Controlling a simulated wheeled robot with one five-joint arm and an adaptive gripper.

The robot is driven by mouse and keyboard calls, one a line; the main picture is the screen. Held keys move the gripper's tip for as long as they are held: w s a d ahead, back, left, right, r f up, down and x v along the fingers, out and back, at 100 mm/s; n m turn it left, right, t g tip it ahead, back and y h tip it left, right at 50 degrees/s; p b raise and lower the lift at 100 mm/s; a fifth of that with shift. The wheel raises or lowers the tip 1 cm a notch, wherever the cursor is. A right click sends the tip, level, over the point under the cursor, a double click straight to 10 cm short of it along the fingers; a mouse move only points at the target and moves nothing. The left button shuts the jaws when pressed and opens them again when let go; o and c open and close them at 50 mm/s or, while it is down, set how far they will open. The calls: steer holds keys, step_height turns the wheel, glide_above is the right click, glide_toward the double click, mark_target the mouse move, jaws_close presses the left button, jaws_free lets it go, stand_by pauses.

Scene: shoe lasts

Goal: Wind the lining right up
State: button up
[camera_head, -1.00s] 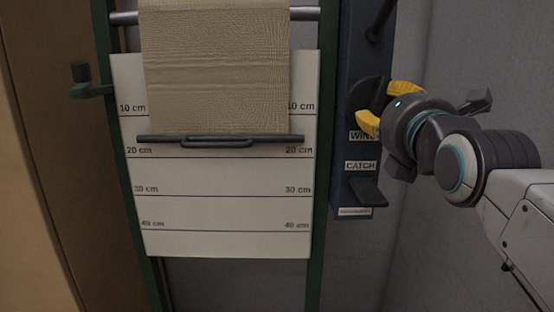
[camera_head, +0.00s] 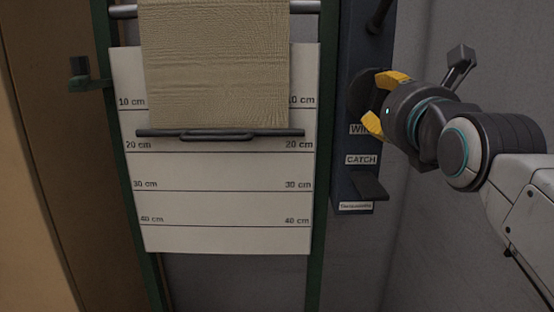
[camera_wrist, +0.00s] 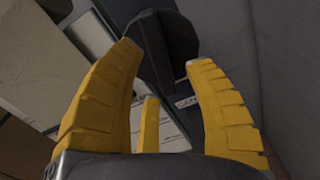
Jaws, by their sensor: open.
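The lining (camera_head: 215,65), a tan cloth, hangs from a metal roller (camera_head: 305,8). Its dark bottom bar (camera_head: 270,133) with a handle lies between the 10 cm and 20 cm lines of the white scale board (camera_head: 230,208). A dark winding knob (camera_head: 358,93) sits on the blue panel above a partly hidden label starting "WIN". My gripper (camera_head: 384,102) is open at the knob, its yellow fingers close to it. In the wrist view the dark knob (camera_wrist: 180,35) shows ahead, around and between the fingertips (camera_wrist: 163,62); contact cannot be told.
Below the knob, the blue panel (camera_head: 350,140) carries a "CATCH" label (camera_head: 361,160) and a dark lever (camera_head: 370,186). A grey wall stands close on the right.

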steer(key=shift+w, duration=0.2)
steer(key=shift+w, duration=0.9)
steer(key=shift+w, duration=0.3)
stand_by(0.8)
steer(key=shift+s, duration=0.25)
stand_by(0.4)
steer(key=shift+c, duration=0.2)
jaws_close()
stand_by(0.5)
steer(key=shift+m, duration=1.8)
